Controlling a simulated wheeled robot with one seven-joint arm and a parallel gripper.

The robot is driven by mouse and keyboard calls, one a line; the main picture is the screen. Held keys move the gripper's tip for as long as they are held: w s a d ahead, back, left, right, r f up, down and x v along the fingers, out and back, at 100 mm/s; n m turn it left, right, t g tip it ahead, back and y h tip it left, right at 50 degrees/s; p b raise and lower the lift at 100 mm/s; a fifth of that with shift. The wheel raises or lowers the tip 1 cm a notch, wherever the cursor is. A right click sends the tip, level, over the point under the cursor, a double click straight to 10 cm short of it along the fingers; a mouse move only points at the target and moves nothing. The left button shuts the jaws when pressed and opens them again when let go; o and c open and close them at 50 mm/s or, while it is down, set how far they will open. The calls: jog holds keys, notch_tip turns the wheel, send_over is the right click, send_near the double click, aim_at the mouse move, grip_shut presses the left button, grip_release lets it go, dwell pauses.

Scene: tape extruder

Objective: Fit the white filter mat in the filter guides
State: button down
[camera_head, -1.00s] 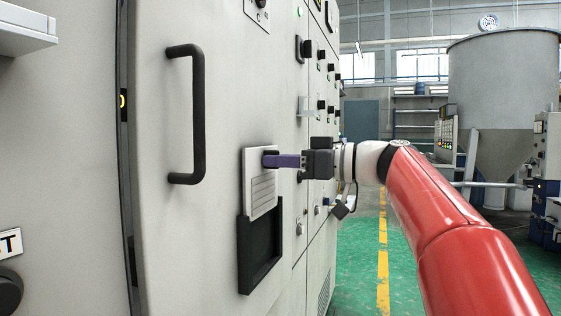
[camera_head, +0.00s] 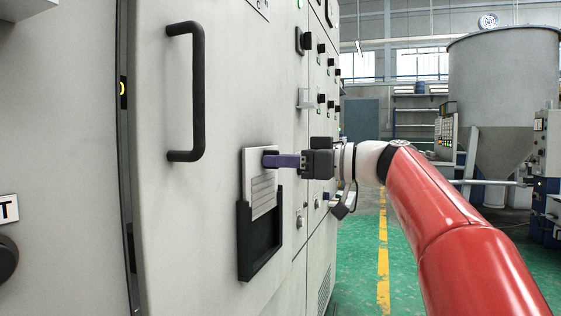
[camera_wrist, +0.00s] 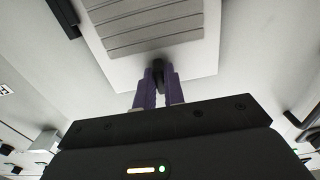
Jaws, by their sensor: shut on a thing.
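The white filter mat (camera_head: 262,196) is upright against the cabinet door in the head view. It has slats across its face, which also show in the wrist view (camera_wrist: 150,32). My gripper (camera_head: 272,160), with purple fingers, is shut on a dark knob (camera_wrist: 158,72) near the mat's upper edge. The black filter guides (camera_head: 245,250) are a U-shaped frame on the door. The mat's lower part is between the upper ends of the guides, and the lower part of the frame is empty. Whether the mat's edges are seated in both guides is hard to tell.
A black door handle (camera_head: 198,92) sticks out at the upper left of the door. Switches and knobs (camera_head: 320,100) line the cabinet to the right. A large grey hopper (camera_head: 505,85) stands further back. The green floor (camera_head: 355,250) to the right is clear.

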jog(key=shift+f+b, duration=2.3)
jog(key=shift+f, duration=0.65)
jog(key=shift+f, duration=1.25)
jog(key=c, duration=1.4)
grip_release()
send_near(264, 204)
jog(key=shift+s+d, duration=0.1)
jog(key=shift+d, duration=0.45)
